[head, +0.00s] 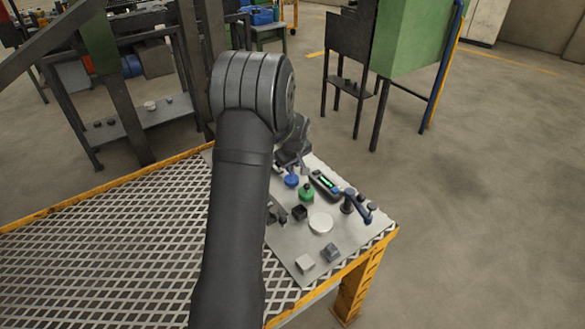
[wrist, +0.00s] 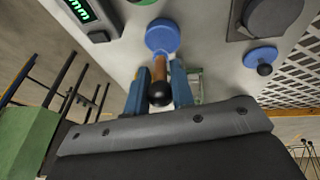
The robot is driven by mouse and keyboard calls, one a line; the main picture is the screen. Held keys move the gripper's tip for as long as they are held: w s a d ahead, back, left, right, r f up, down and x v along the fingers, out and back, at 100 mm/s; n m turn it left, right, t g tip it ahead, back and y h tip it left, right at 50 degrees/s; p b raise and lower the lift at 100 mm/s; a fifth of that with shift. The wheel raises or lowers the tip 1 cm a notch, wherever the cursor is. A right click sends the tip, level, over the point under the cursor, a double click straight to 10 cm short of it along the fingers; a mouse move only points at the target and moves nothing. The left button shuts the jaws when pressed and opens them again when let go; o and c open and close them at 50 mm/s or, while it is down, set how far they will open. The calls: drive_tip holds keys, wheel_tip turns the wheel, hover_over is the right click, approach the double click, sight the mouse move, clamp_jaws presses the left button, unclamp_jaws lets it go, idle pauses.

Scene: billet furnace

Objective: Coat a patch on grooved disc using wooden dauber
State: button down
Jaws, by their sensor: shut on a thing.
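In the wrist view my gripper (wrist: 159,84) is shut on the wooden dauber (wrist: 161,74), a brown shaft with a black ball end towards the camera. A blue round piece (wrist: 162,36) lies in line beyond the shaft; I cannot tell whether they touch. In the head view my gripper (head: 301,165) is small and partly hidden by my arm, near the plate's far end. A pale round disc (head: 321,222) lies flat on the plate. A dark disc (wrist: 272,14) on a square base shows in the wrist view. Grooves are not clear on either disc.
The grey plate (head: 284,251) sits on a mesh table (head: 120,245).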

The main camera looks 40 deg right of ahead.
drive_tip(key=shift+r, duration=2.45)
drive_tip(key=w+a+f, duration=0.1)
drive_tip(key=w+a, duration=0.2)
drive_tip(key=a, duration=0.4)
drive_tip(key=w+a+f, duration=0.1)
drive_tip(key=w+a, duration=0.2)
drive_tip(key=a, duration=0.3)
drive_tip(key=a+f, duration=0.2)
drive_tip(key=a, duration=1.4)
drive_tip(key=w+a+f, duration=0.1)
drive_tip(key=a+f, duration=0.1)
drive_tip(key=a, duration=1.5)
drive_tip(key=shift+a, duration=0.25)
